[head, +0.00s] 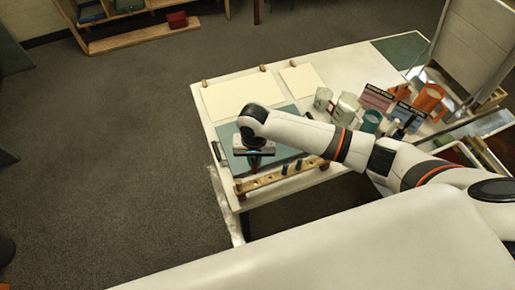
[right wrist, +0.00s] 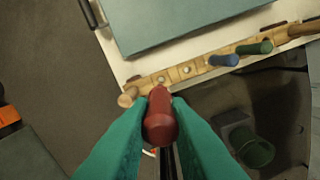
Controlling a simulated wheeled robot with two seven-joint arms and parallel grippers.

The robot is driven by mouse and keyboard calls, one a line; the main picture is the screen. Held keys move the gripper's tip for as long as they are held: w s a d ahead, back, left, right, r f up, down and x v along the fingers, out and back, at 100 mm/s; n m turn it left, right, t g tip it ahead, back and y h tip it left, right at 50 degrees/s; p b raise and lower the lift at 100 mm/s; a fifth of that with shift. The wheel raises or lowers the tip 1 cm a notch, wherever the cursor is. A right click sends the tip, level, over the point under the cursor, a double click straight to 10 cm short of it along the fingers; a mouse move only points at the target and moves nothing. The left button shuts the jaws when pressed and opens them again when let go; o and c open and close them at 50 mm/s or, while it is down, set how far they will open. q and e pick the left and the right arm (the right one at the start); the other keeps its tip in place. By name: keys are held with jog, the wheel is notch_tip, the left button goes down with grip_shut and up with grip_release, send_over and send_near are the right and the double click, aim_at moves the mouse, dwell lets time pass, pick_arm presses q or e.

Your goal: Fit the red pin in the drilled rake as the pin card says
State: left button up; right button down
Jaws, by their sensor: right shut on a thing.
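My right gripper (head: 254,162) is over the left part of the drilled rake (head: 268,180), at the table's front edge. In the right wrist view its green fingers (right wrist: 160,112) are shut on the red pin (right wrist: 160,126). The pin overlaps the rake (right wrist: 205,67) near its left end; whether its far end is in a hole is hidden. Two bare holes (right wrist: 186,72) show just beyond the pin. A blue pin (right wrist: 222,60) and a green pin (right wrist: 253,48) stand in the rake further right. I cannot make out which card is the pin card. My left gripper is not in view.
A blue-green board (head: 228,134) lies behind the rake. Cream sheets (head: 240,96) lie further back. A green cylinder (right wrist: 250,147) shows below the rake in the wrist view.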

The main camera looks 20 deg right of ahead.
aim_at(256, 168)
jog(key=shift+f, duration=0.1)
jog(key=shift+s+d, duration=0.15)
jog(key=shift+s, duration=0.15)
jog(key=shift+r, duration=0.2)
jog(key=shift+p, duration=0.4)
notch_tip(256, 168, down, 3)
jog(key=shift+r+b, duration=0.15)
jog(key=shift+b, duration=0.6)
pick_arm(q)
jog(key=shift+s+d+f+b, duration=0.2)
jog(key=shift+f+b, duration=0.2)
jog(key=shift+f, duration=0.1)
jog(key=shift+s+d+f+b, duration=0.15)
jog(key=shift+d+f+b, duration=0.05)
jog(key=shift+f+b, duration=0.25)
pick_arm(e)
jog(key=shift+f, duration=1.65)
pick_arm(q)
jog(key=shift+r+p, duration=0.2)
jog(key=shift+p, duration=0.1)
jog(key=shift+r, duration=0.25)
